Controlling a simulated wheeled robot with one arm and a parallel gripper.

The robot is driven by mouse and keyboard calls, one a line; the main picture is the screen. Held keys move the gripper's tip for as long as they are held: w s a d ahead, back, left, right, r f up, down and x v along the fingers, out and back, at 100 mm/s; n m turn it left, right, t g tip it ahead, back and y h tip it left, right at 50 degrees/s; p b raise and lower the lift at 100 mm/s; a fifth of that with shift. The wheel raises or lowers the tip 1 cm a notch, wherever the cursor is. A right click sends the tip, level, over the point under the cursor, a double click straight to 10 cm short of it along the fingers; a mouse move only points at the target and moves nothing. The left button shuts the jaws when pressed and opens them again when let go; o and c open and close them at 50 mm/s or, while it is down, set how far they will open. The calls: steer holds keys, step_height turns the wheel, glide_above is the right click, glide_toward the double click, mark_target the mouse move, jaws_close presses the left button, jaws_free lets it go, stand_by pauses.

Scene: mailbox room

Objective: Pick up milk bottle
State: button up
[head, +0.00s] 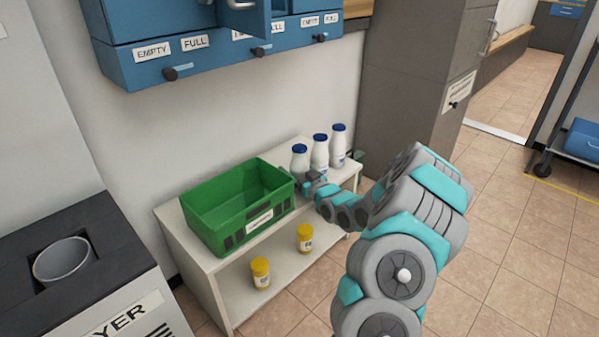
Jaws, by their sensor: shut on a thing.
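Three white milk bottles with blue caps stand in a row at the right end of the white shelf's top. The nearest milk bottle (299,158) is at the left of the row, the middle milk bottle (320,152) is beside it, and the far milk bottle (338,145) is at the right. My gripper (305,183) is at the lower part of the nearest bottle and is shut on it. The fingers are small here and partly hidden by my own wrist. The bottle looks upright, and I cannot tell whether it is clear of the shelf.
A green crate (213,232) stands just left of the bottles on the white shelf (233,257). Two yellow-lidded jars (261,272) (304,238) are on the lower level. Blue cabinets (215,55) hang above. A grey cabinet (405,80) stands behind at right. Open floor lies at right.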

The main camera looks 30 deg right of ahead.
jaws_close()
steer(key=shift+r, duration=0.1)
stand_by(0.5)
